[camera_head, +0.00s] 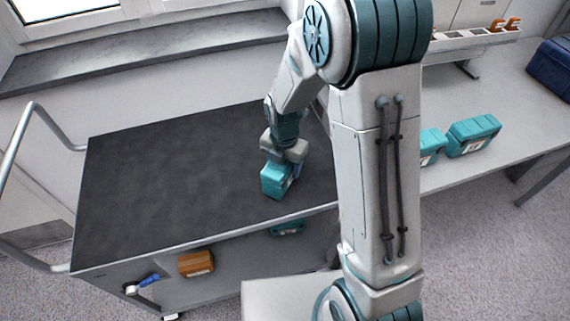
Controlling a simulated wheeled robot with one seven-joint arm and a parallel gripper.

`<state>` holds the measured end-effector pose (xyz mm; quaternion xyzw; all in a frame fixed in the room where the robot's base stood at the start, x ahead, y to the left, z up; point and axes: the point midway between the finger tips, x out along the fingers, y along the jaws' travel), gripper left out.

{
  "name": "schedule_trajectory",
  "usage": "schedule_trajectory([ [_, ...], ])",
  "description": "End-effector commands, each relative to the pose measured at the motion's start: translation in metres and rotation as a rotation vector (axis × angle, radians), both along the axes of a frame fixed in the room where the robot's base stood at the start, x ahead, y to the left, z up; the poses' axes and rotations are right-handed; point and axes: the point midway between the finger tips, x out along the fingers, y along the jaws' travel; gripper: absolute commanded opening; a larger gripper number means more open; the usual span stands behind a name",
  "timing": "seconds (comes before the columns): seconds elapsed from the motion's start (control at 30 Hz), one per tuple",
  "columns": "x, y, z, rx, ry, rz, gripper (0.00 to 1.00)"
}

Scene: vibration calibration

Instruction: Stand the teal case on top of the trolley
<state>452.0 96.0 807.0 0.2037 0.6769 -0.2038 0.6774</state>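A teal case (275,181) with a pale label is at the right part of the trolley's dark top (180,180), near its front edge. My gripper (284,160) points down onto the case from above and appears shut on its upper part. The fingertips are mostly hidden by the case and the wrist. I cannot tell whether the case's underside touches the trolley top or hangs just above it.
Two more teal cases (472,135) stand on the bench at right, with a dark blue box (553,68) and a rack (475,38) behind. Below the trolley top are an orange case (196,263), another teal case (287,228) and a blue-handled item (148,281). The top is otherwise clear.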

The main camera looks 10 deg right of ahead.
Motion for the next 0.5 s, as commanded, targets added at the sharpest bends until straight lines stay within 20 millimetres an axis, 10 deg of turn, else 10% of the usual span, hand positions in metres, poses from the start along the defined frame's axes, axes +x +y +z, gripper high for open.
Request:
schedule_trajectory([
  [0.1, -0.0001, -0.0001, -0.0009, 0.0, 0.0, 0.0, 0.79],
  [0.5, 0.0004, -0.0001, 0.0067, 0.0, -0.001, 0.0, 0.79],
])
